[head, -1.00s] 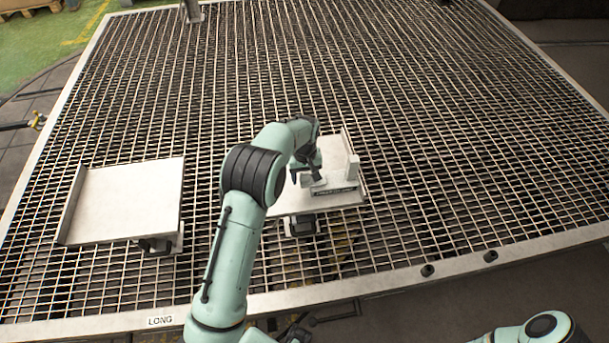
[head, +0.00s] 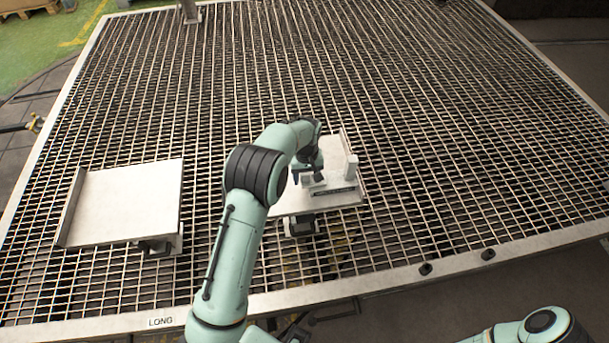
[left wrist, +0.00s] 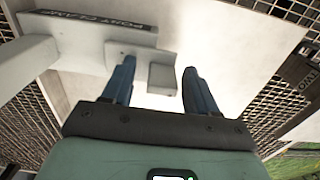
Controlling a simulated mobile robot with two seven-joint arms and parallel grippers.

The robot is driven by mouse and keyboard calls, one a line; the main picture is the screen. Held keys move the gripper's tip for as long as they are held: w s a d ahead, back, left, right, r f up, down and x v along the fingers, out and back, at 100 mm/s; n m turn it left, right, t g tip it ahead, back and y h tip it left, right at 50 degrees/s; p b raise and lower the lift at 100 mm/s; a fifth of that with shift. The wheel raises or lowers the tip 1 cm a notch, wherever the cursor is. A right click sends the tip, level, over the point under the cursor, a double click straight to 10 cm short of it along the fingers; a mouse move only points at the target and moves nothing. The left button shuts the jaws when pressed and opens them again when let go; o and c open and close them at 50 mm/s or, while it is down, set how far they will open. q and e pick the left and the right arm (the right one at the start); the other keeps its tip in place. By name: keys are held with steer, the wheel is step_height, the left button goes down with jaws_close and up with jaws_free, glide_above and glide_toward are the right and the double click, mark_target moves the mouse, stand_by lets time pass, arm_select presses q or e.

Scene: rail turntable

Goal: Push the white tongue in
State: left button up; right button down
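A white clamp with a dark label strip (head: 335,191) stands on a pale plate (head: 290,205) right of centre in the head view. The clamp's white body also shows in the left wrist view (left wrist: 75,42). A flat white tongue with a raised block (left wrist: 162,79) sticks out from it. My left gripper (head: 308,177) is over this part. In the left wrist view its two blue fingers (left wrist: 158,88) are open, with the block between their tips; contact cannot be told. My right gripper is not in view; only part of my right arm shows at bottom right.
A second pale plate (head: 125,203) with a raised left edge stands at left and looks empty. Both plates stand on a wide metal grating (head: 430,130) with a pale rim. The grating right of the clamp is clear. An upright post (head: 190,10) stands at the far edge.

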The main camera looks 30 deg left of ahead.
mark_target(306, 174)
arm_select(q)
step_height(306, 174, up, 13)
steer(key=p, duration=0.1)
steer(key=shift+r, duration=0.2)
stand_by(0.4)
stand_by(0.5)
